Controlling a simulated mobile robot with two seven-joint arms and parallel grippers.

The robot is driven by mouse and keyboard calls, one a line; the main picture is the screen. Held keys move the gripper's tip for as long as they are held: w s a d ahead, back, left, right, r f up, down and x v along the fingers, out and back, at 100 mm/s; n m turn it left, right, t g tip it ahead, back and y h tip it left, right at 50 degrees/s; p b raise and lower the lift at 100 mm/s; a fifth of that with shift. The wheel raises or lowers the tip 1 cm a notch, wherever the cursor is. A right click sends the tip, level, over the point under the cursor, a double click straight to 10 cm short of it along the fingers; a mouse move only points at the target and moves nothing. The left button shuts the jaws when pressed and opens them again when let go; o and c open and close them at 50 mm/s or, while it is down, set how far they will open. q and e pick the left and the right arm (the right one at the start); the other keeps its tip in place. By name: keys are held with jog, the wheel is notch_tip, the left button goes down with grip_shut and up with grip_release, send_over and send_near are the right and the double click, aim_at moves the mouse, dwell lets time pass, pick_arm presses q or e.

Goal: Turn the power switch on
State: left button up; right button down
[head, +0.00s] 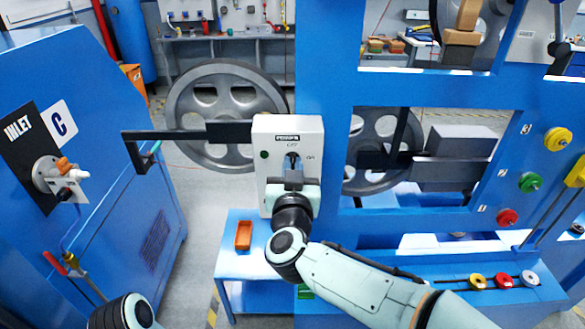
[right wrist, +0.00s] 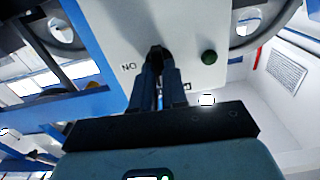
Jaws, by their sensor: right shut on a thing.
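The power switch is a dark rotary knob (head: 292,158) on a light grey box (head: 268,130) mounted on the blue frame. The label OFF stands above the knob and ON to its right. My right gripper (head: 293,176) reaches up to the box from below. In the right wrist view, the fingers of my right gripper (right wrist: 158,72) are closed around the dark knob (right wrist: 156,52), with the box face (right wrist: 185,25) behind. The fingers hide much of the knob, so I cannot tell which way it points. My left gripper is not in view.
A green button (head: 264,155) sits left of the knob; it also shows in the right wrist view (right wrist: 209,57). A black bracket arm (head: 180,135) sticks out left of the box. Large grey pulleys (head: 226,100) flank it. An orange block (head: 243,236) lies on the blue bench below.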

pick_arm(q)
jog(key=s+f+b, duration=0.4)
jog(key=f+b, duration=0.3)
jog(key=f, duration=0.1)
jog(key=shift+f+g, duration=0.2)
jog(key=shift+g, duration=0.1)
pick_arm(e)
jog(key=shift+d+f+m, duration=0.1)
jog(key=shift+d+m, duration=0.05)
jog(key=shift+m, duration=4.15)
jog(key=shift+d+f+m, duration=0.1)
jog(key=shift+m, duration=4.2)
jog(key=c, duration=1.2)
grip_release()
jog(key=shift+o, duration=0.2)
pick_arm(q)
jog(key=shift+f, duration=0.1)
pick_arm(e)
jog(key=shift+s, duration=0.1)
